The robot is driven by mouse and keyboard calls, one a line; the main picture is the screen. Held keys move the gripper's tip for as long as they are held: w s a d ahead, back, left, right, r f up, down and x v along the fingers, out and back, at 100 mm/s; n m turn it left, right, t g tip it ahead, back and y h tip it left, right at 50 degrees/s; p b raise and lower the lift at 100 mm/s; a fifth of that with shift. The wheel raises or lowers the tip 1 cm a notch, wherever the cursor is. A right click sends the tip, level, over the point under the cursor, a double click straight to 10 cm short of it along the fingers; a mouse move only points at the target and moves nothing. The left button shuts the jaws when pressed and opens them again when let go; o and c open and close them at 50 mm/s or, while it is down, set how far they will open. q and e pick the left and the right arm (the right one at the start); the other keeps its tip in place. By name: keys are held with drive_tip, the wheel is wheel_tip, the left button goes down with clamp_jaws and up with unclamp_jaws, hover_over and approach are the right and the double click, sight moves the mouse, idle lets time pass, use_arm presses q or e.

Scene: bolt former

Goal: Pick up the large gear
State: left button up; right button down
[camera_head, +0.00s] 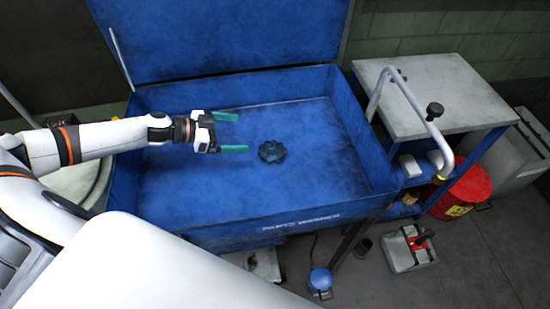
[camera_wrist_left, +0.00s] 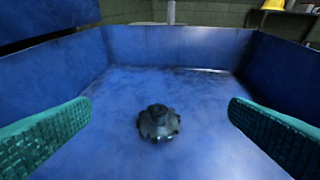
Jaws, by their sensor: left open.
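The large gear (camera_head: 272,151) is dark and toothed, and lies on the floor of the blue parts washer basin (camera_head: 330,215). In the left wrist view the gear (camera_wrist_left: 158,122) sits near the middle, with a raised hub on top. My left gripper (camera_head: 232,132) is open and empty, to the left of the gear in the head view, its green fingers pointing towards it. In the left wrist view the fingers of my left gripper (camera_wrist_left: 160,130) stand wide apart on either side of the gear, touching nothing. My right gripper does not show.
The basin walls surround the gear, and a raised blue lid (camera_head: 220,35) stands behind. To the right are a grey-topped table (camera_head: 440,90), a bent pipe (camera_head: 415,100) and a red bin (camera_head: 465,190). The basin floor around the gear is clear.

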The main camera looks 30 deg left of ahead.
use_arm(q)
drive_tip(key=b, duration=0.4)
approach(272, 148)
drive_tip(key=shift+s+a+f, duration=0.1)
drive_tip(key=shift+a+f, duration=0.15)
drive_tip(key=shift+a, duration=0.6)
drive_tip(key=shift+f, duration=0.1)
drive_tip(key=x, duration=0.6)
drive_tip(key=shift+d+p, duration=0.1)
drive_tip(key=shift+p, duration=0.25)
drive_tip(key=x, duration=0.6)
drive_tip(key=shift+f, duration=0.2)
drive_tip(key=shift+s+a, duration=0.1)
drive_tip(key=shift+a, duration=0.1)
drive_tip(key=c, duration=1.4)
drive_tip(key=shift+r, duration=0.15)
drive_tip(key=c, duration=0.3)
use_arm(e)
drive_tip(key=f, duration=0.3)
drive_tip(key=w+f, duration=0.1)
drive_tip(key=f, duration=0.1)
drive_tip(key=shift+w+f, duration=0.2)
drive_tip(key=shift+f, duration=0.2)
